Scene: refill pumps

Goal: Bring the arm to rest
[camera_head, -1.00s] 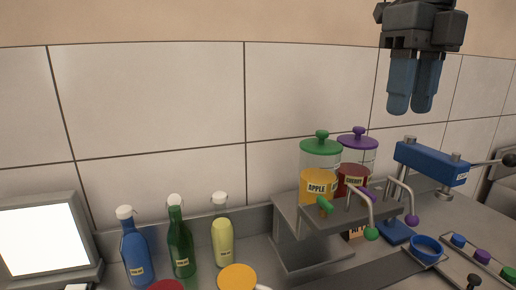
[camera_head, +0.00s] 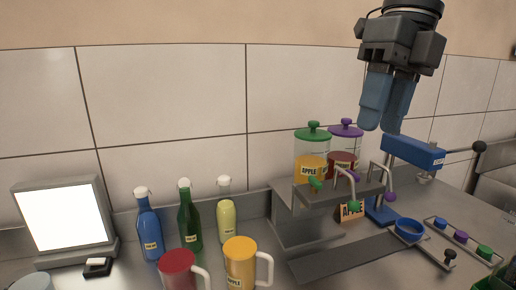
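My gripper (camera_head: 384,122) hangs in the air at the upper right, its two blue fingers pointing down. It is above and in front of the blue press (camera_head: 412,152) in the picture. The fingers overlap in this view, so the gap between them cannot be judged. Nothing is seen held at the fingertips. The dark grey wrist and part of my arm show above, cut by the top edge.
A grey stand holds the apple jar (camera_head: 311,168) and the cherry jar (camera_head: 343,160). A red mug (camera_head: 177,270), a yellow mug (camera_head: 240,262), three bottles and a lit screen (camera_head: 64,214) stand left. A blue ring (camera_head: 409,229) and a button strip lie right.

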